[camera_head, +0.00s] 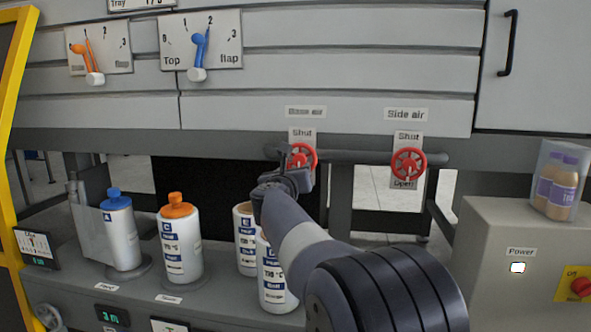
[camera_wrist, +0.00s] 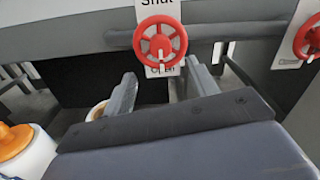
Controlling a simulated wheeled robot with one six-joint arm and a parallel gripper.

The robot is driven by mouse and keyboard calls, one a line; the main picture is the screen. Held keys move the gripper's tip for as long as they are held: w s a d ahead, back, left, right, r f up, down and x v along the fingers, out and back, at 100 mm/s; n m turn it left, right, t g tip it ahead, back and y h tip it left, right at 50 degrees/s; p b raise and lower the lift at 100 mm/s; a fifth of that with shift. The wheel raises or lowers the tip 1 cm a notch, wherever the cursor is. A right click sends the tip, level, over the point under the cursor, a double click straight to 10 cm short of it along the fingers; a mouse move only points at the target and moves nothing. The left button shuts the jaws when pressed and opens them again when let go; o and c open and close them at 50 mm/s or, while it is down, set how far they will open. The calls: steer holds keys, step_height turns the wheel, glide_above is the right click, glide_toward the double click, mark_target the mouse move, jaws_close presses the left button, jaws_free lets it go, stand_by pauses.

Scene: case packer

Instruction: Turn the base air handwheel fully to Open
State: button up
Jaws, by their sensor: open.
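The base air handwheel (camera_head: 304,157) is a small red wheel under the label "Base air" (camera_head: 306,112). A plate behind it reads "Shut" at the top. In the wrist view the handwheel (camera_wrist: 160,41) is at the upper middle, with "Shut" above it and a partly hidden "Open" below it. A pale mark shows on its lower part. My gripper (camera_head: 290,172) is just in front of and below the wheel in the head view and covers part of it. In the wrist view my gripper (camera_wrist: 157,75) is open, its two fingers apart below the wheel, with nothing between them.
The red side air handwheel (camera_head: 409,164) is to the right on the same grey pipe (camera_head: 355,157). Several bottles, including one with an orange cap (camera_head: 180,240), stand on the ledge below left. A grey box (camera_head: 520,235) with a power switch is at right.

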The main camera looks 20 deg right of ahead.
mark_target(299, 161)
steer(key=shift+v, duration=1.35)
steer(key=p+x, duration=0.1)
steer(key=x, duration=1)
steer(key=shift+s, duration=0.1)
